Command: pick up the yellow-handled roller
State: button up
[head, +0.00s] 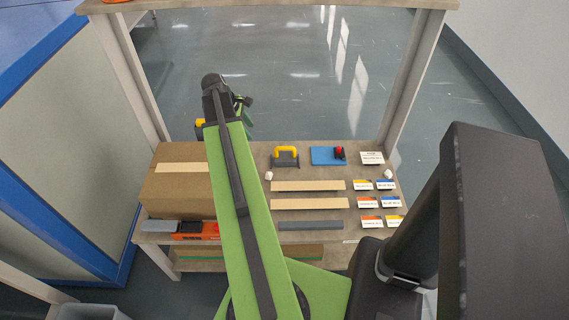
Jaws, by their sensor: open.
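A tool with a yellow arched handle and a dark grey base (286,158) stands on the wooden bench, right of my green arm. It looks like the yellow-handled roller, though the underside of its base is not clear. My gripper (246,118) is beyond the far end of my arm, mostly hidden behind the elbow joint. It is open and is to the left of the yellow handle, apart from it. No object shows between its fingers.
A cardboard box (178,187) stands at the bench's left. A blue plate (323,157) with a red-knobbed item (339,152) is right of the tool. Wooden strips (308,186), a grey bar (310,225) and several label cards (370,222) lie nearer. Bench posts (405,75) flank the opening.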

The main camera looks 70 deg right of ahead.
send_near(285, 147)
jog(key=shift+g, duration=0.3)
jog(key=b+x, duration=0.2)
jog(key=b, duration=0.3)
jog(key=w+b+x, duration=0.1)
jog(key=b+x, duration=0.2)
jog(key=b, duration=0.3)
jog(key=shift+a+f, duration=0.15)
jog(key=shift+f, duration=0.3)
jog(key=shift+s+d+f+b, duration=0.2)
jog(key=shift+f+b, duration=0.1)
jog(key=shift+b, duration=0.1)
jog(key=shift+r, duration=0.1)
jog(key=b+x, duration=0.4)
jog(key=x, duration=0.1)
jog(key=shift+s+d, duration=0.15)
jog(key=shift+s, duration=0.05)
jog(key=shift+r, duration=0.1)
grip_shut()
